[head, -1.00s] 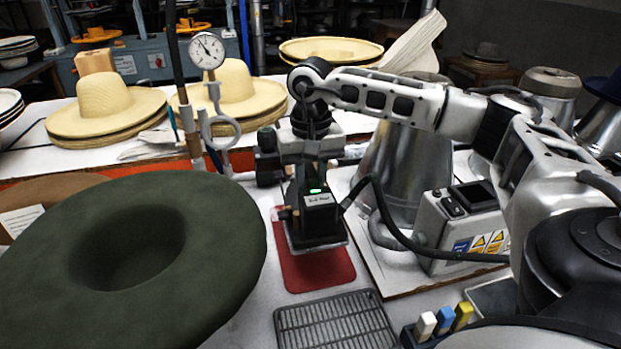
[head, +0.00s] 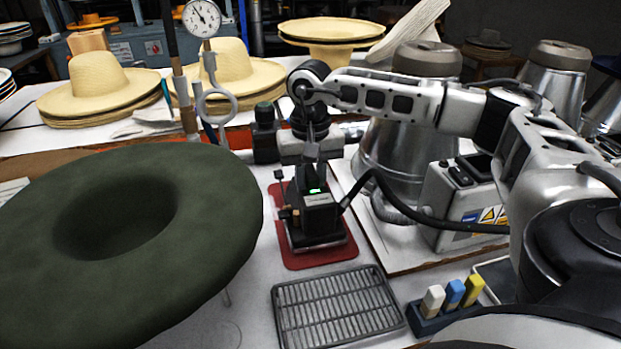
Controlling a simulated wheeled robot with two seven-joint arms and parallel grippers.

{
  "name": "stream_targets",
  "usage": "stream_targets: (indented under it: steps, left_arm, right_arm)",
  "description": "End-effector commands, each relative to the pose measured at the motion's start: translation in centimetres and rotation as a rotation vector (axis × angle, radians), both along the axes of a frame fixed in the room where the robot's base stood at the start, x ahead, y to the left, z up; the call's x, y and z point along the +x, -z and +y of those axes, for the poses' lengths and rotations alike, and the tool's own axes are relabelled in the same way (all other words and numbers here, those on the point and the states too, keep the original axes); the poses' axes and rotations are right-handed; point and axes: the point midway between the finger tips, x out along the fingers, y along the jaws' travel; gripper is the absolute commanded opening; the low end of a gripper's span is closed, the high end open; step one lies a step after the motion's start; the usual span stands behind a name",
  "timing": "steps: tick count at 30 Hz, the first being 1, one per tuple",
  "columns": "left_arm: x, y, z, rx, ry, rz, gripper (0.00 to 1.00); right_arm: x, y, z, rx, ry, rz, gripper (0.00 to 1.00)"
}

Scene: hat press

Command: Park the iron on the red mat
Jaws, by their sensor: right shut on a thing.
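The iron (head: 318,222) is a dark block with a green light on top and a flat metal sole. It stands upright over the red mat (head: 299,262), whose edges show on the left, front and right. The sole looks on or very close to the mat; I cannot tell if it bears its full weight there. My right gripper (head: 312,178) reaches down from above and is shut on the iron's top; its fingertips are partly hidden. My left gripper is not in view.
A wire rack (head: 337,306) lies in front of the mat. A large green felt hat (head: 120,240) fills the left. A grey control box (head: 462,205) and metal cone (head: 405,150) stand right. A dial gauge (head: 202,18) stands behind. A cable runs from the iron to the right.

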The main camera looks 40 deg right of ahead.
Motion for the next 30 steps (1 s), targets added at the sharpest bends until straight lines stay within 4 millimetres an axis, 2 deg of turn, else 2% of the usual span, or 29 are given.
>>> stream_targets:
  steps: [30]
  left_arm:
    - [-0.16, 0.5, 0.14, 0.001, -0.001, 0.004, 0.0]
  right_arm:
    - [0.2, 0.22, 0.02, 0.002, 0.001, -0.01, 0.0]
